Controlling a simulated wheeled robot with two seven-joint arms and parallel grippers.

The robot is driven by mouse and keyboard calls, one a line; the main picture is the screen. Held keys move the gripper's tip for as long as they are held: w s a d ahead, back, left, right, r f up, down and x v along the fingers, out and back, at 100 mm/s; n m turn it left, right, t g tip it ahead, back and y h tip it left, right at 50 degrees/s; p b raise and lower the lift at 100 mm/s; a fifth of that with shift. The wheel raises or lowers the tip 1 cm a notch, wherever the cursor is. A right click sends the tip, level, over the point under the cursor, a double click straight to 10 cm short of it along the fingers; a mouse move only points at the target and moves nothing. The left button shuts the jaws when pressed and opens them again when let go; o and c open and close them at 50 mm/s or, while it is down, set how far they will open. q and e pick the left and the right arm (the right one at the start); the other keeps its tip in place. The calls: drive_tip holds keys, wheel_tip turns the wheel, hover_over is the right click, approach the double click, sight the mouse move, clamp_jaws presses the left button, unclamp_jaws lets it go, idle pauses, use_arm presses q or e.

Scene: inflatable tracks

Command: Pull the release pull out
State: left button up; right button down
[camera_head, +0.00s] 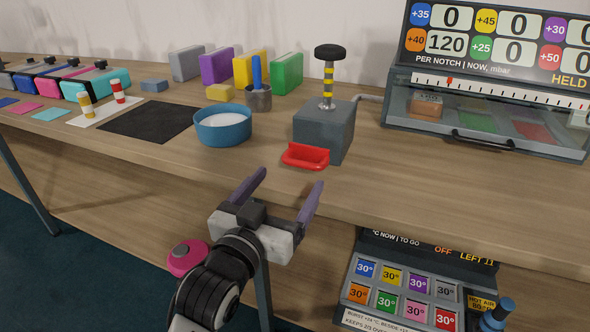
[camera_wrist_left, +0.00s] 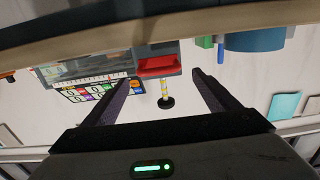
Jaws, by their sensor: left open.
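The release pull is most likely the red handle (camera_head: 306,156) on the front of a dark grey box (camera_head: 324,130) near the table's front edge. A black-knobbed plunger (camera_head: 328,72) with yellow and black bands stands on top of the box. My left gripper (camera_head: 284,180) is open and empty, in front of the table edge and just short of the red handle, not touching it. In the left wrist view, which is upside down, the red handle (camera_wrist_left: 158,66) lies between and beyond the open fingers (camera_wrist_left: 160,82). My right gripper is not in view.
A blue bowl (camera_head: 223,126) stands left of the box, with a grey cup (camera_head: 258,98) behind it. A clear-fronted cabinet (camera_head: 484,124) stands at the right.

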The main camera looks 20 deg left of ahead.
use_arm(q)
drive_tip(key=shift+s+a, duration=0.15)
drive_tip(key=shift+s, duration=1.1)
drive_tip(key=s+f+g+p, duration=0.3)
drive_tip(key=s+f, duration=0.8)
drive_tip(key=f, duration=0.4)
drive_tip(key=s+f+m+g+p, duration=0.1)
drive_tip(key=s+f+g+p, duration=0.2)
drive_tip(key=s+f+g, duration=0.3)
drive_tip(key=s+f, duration=0.5)
drive_tip(key=f, duration=0.4)
drive_tip(key=shift+a+h, duration=0.2)
drive_tip(key=shift+h, duration=0.2)
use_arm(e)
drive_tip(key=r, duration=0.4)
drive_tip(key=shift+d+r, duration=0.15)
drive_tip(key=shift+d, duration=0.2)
use_arm(q)
drive_tip(key=shift+r, duration=0.1)
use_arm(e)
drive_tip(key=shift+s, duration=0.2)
